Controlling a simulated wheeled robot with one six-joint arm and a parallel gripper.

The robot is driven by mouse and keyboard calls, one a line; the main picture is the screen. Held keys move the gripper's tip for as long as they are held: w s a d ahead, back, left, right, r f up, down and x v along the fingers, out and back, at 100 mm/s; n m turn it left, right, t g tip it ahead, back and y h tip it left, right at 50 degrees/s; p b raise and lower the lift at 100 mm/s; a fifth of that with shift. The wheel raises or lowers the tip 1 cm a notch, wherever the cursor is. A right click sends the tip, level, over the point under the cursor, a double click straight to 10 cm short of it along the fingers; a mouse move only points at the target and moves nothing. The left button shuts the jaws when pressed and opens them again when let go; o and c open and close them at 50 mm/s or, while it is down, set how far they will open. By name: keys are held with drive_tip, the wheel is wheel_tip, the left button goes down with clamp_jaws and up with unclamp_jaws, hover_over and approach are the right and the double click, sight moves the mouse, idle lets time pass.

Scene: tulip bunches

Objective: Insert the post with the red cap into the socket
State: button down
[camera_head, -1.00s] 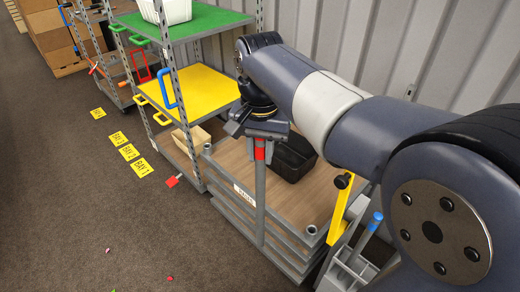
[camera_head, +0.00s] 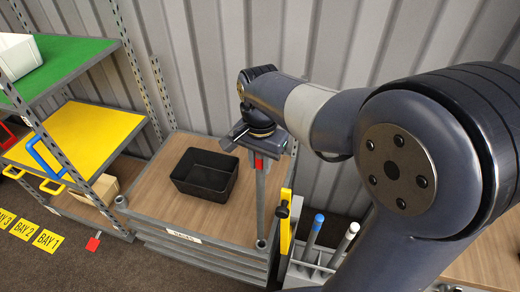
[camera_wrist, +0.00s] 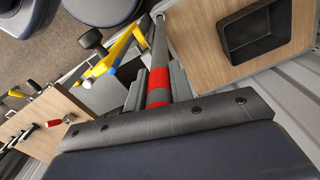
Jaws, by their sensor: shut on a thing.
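The grey post (camera_head: 260,195) with the red cap (camera_head: 259,163) hangs about upright, its top end held in my gripper (camera_head: 258,150). In the wrist view the red-banded post (camera_wrist: 158,60) runs away from the jaws. Its lower end appears in line with the front right corner of the wood-topped stack (camera_head: 160,195). I cannot tell whether it is in a socket there or only in front of it. A ring-like corner socket (camera_head: 122,201) shows at the stack's front left corner.
A black bin (camera_head: 205,175) sits on the stack. A yellow upright (camera_head: 287,225) with a black knob and a grey holder with blue-capped (camera_head: 315,230) and white-capped (camera_head: 347,238) posts stand at right. A shelf rack (camera_head: 75,130) stands left; a corrugated wall is behind.

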sight(262, 176)
drive_tip(key=shift+w+d+m, duration=0.15)
drive_tip(key=shift+d+m, duration=0.1)
drive_tip(key=shift+m, duration=0.05)
drive_tip(key=shift+f+b, duration=1.55)
drive_tip(key=shift+f, duration=1)
drive_tip(key=shift+f+b, duration=1.75)
drive_tip(key=shift+f, duration=1)
drive_tip(key=c, duration=1.2)
unclamp_jaws()
drive_tip(key=shift+o, duration=0.2)
drive_tip(key=shift+r+p, duration=2.15)
drive_tip(key=shift+r, duration=0.35)
